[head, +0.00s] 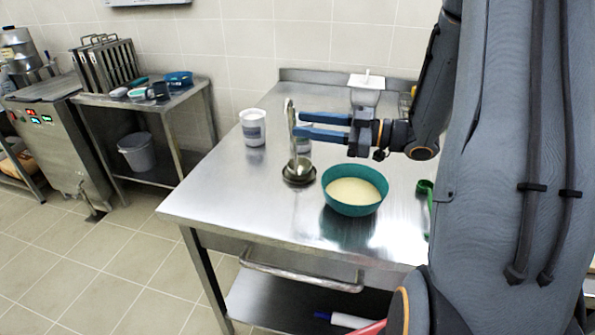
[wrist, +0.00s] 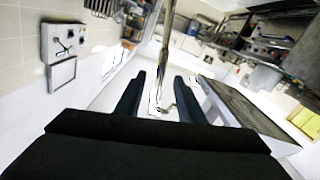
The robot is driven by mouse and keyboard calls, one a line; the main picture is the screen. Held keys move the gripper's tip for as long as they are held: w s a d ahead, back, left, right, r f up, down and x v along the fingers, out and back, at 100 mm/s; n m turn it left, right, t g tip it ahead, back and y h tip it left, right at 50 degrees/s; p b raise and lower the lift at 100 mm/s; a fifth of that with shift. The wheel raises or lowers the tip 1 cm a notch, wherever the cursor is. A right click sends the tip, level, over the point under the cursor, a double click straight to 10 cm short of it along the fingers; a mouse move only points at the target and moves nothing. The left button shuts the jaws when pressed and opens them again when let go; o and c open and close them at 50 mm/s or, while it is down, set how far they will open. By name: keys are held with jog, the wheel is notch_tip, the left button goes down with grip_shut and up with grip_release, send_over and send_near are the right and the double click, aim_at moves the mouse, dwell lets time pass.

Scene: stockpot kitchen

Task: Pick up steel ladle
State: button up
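The steel ladle (head: 291,118) stands upright on the steel table, its shiny handle rising from a dark round base or bowl (head: 298,174). My gripper (head: 297,124) reaches in from the right at the height of the upper handle, its two blue fingers apart. In the wrist view, the handle (wrist: 164,55) runs between the two open fingers (wrist: 158,88), with clear space on both sides. The fingertips are at or very near the handle. I cannot tell whether either finger touches it.
A teal bowl (head: 355,193) of pale contents stands just right of the ladle. A green utensil (head: 425,187) lies at right. The front left tabletop (head: 225,195) is clear.

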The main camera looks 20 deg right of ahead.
aim_at(289, 130)
jog(key=shift+w+a+f+p, duration=0.35)
jog(key=shift+w+a, duration=0.45)
jog(key=shift+a, duration=0.3)
jog(key=shift+w+a+f+p, duration=0.2)
jog(key=shift+w+a+f, duration=0.25)
jog(key=shift+w+a, duration=0.5)
jog(key=shift+w+a+f+p, duration=0.35)
jog(key=shift+w+a, duration=0.35)
jog(key=shift+a, duration=0.5)
grip_shut()
